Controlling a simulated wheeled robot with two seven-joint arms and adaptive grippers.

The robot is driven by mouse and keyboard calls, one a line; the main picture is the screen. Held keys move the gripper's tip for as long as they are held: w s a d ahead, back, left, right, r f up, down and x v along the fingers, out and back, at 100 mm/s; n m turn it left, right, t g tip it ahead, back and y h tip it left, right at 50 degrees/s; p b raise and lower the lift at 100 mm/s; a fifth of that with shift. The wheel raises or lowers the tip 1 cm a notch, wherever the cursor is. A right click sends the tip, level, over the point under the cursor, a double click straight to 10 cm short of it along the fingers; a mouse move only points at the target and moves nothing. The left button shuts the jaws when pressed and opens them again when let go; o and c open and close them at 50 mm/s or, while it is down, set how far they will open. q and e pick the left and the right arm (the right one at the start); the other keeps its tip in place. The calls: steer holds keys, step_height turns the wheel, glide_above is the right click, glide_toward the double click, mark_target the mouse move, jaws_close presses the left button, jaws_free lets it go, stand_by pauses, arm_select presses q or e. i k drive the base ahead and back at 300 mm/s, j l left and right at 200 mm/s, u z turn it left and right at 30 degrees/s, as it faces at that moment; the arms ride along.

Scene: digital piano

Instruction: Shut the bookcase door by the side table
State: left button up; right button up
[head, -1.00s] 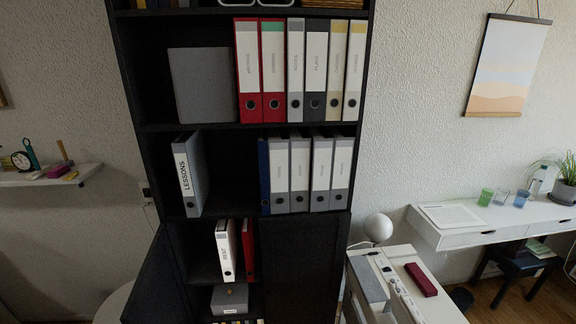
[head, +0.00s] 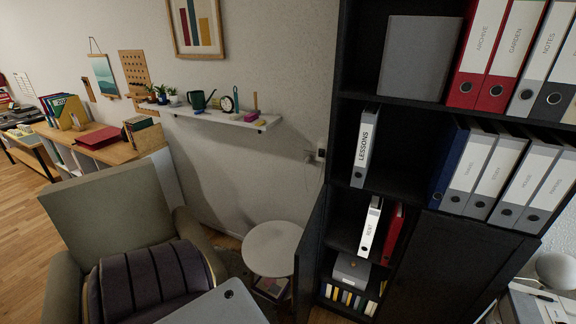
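The black bookcase (head: 345,100) fills the right part of the head view. Its left lower door (head: 308,255) stands open and swung out to the left, seen nearly edge-on. The round pale side table (head: 270,247) stands just left of this door. The right lower door (head: 440,270) is shut. Through the open left side I see a white-spined binder (head: 369,228), a red binder (head: 393,236) and a grey box (head: 351,268). Neither of my grippers is in view.
A grey-green armchair (head: 120,205) with a dark striped cushion stands left of the side table. A wall shelf (head: 222,117) with small items hangs above. A desk (head: 540,300) with a white globe lamp (head: 557,268) is at the lower right.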

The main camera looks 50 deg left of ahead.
mark_target(305, 265)
steer(key=k+j+u, duration=0.1)
steer(key=j, duration=0.25)
steer(key=k+j, duration=0.2)
steer(key=j, duration=0.2)
steer(key=k+j+u, duration=0.15)
steer(key=j, duration=0.25)
steer(key=k+j, duration=0.15)
steer(key=j, duration=0.25)
steer(key=k+j+u, duration=0.15)
steer(key=j, duration=0.25)
